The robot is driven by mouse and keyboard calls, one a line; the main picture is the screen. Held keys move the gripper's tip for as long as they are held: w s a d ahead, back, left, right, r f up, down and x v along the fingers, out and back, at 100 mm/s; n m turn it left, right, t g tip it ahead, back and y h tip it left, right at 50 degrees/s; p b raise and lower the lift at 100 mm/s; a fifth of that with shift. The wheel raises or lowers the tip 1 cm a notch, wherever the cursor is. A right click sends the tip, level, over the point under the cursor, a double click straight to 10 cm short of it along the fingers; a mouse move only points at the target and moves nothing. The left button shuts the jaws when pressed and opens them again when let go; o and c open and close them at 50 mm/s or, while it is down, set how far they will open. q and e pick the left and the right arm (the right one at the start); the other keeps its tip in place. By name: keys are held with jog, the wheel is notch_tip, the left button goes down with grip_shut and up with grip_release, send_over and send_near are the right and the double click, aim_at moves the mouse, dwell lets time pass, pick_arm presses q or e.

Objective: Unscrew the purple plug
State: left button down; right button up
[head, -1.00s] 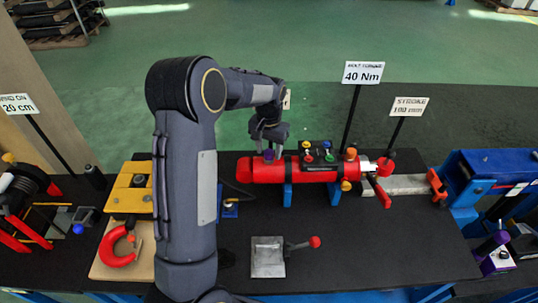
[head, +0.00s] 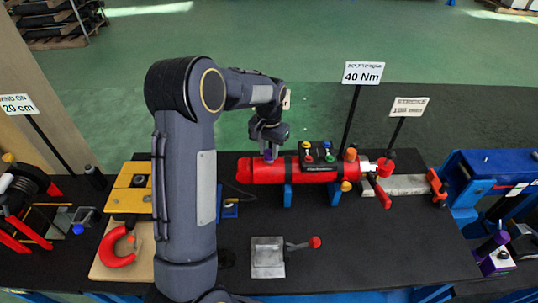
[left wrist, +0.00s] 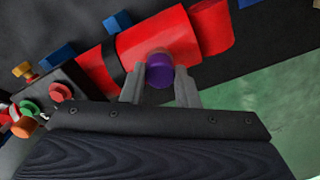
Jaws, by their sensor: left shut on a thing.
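The purple plug (left wrist: 159,72) stands on the side of a red cylinder (left wrist: 160,38) near its end. In the left wrist view the plug sits between the two grey fingers of my left gripper (left wrist: 160,88), which is shut on it. In the head view the left gripper (head: 269,147) reaches down from above to the left part of the red cylinder (head: 262,177), and the plug (head: 269,155) shows small under the fingers. The plug's lower end and any thread are hidden. My right gripper is not in view.
A black block (head: 319,155) with coloured knobs sits on the cylinder, right of the plug. Blue supports (head: 335,194) hold the cylinder. A grey plate (head: 268,257) with a red-knobbed lever lies in front. Sign posts (head: 351,125) stand behind. The dark table is clear at front right.

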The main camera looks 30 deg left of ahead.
pick_arm(q)
jog(key=shift+r, duration=0.1)
jog(key=n, duration=0.5)
dwell(0.3)
jog(key=n, duration=0.3)
jog(key=shift+r+n+p, duration=0.1)
jog(key=shift+n+p, duration=0.3)
jog(key=shift+r+p, duration=0.8)
jog(key=shift+r, duration=1.15)
